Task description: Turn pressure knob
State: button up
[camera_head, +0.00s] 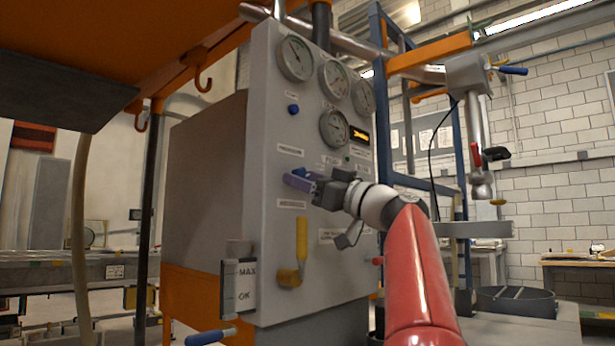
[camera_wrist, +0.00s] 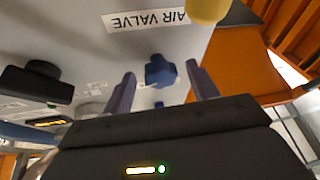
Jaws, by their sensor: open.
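The blue pressure knob (camera_wrist: 160,71) sits on the grey control panel (camera_wrist: 75,25), between the two fingers of my gripper (camera_wrist: 157,75) in the wrist view. The fingers stand open on either side of it, with a visible gap on each side. In the head view my gripper (camera_head: 297,181) reaches the panel (camera_head: 270,235) from the right, just below a small label. There the knob (camera_head: 301,172) shows only as a bit of blue, mostly hidden behind the fingers.
A yellow valve handle (camera_head: 301,238) is below my gripper. A smaller blue knob (camera_head: 293,109) and several round gauges (camera_head: 333,128) are above. A black knob (camera_wrist: 38,82) is at left in the wrist view. A gauge tube (camera_head: 238,285) hangs at the panel's lower left.

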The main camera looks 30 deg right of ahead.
jog(key=c, duration=1)
jog(key=shift+m, duration=0.4)
jog(key=m+h+p, duration=0.1)
jog(key=m+h, duration=0.2)
jog(key=m, duration=0.3)
jog(key=m+t+h, duration=0.1)
jog(key=m+h, duration=0.2)
jog(key=m, duration=0.3)
jog(key=a+m+t+h+p, duration=0.1)
jog(key=m+h, duration=0.2)
jog(key=m, duration=0.2)
jog(key=shift+s+r+m+p, duration=0.2)
jog(key=shift+r+m+p, duration=0.1)
jog(key=shift+m, duration=0.1)
jog(key=shift+f+m+g+h+p, duration=0.1)
jog(key=shift+m+g+h+p, duration=0.45)
jog(key=shift+m+p, duration=0.7)
jog(key=shift+m+h, duration=0.35)
